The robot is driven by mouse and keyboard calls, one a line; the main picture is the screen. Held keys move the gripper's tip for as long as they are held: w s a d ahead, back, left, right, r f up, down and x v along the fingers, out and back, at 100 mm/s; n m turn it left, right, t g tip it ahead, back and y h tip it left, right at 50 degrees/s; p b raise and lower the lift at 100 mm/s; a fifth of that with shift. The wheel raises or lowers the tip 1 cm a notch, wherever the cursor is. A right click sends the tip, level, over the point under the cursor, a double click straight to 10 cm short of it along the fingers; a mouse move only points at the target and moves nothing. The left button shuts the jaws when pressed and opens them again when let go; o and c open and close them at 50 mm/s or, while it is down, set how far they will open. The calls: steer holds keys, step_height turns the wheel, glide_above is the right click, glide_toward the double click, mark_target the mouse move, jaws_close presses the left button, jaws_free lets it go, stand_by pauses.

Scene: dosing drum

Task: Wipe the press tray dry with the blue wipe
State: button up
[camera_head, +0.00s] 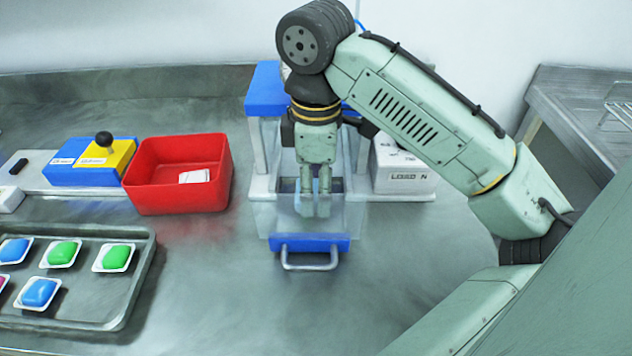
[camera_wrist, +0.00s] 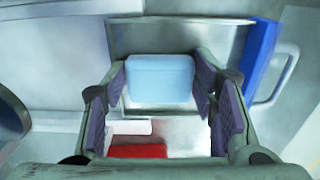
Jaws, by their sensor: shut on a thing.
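The press tray is a clear drawer with a blue front (camera_head: 310,243) and a metal handle, pulled out from under the blue-topped press (camera_head: 265,92). In the wrist view its blue front (camera_wrist: 262,58) is at the right. My gripper (camera_head: 316,212) points down over the tray. In the wrist view my gripper (camera_wrist: 160,88) is shut on the pale blue wipe (camera_wrist: 160,78), a folded block between the purple pads. The fingers mostly hide the wipe in the head view. I cannot tell whether the wipe touches the tray floor, or whether water lies there.
A red bin (camera_head: 145,190) with a white card stands left of the press. A blue and yellow box with a black knob (camera_head: 104,138) is beside it. A metal tray (camera_head: 115,315) holds several colored pods. A white "LOAD N" box (camera_head: 402,170) stands right.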

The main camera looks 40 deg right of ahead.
steer(key=shift+f, duration=0.1)
stand_by(0.7)
steer(key=o, duration=0.8)
steer(key=shift+r+p, duration=0.4)
steer(key=shift+p, duration=0.5)
steer(key=shift+c, duration=0.3)
steer(key=c, duration=1.2)
steer(key=shift+f+p, duration=0.15)
steer(key=shift+p, duration=0.15)
steer(key=shift+s, duration=0.1)
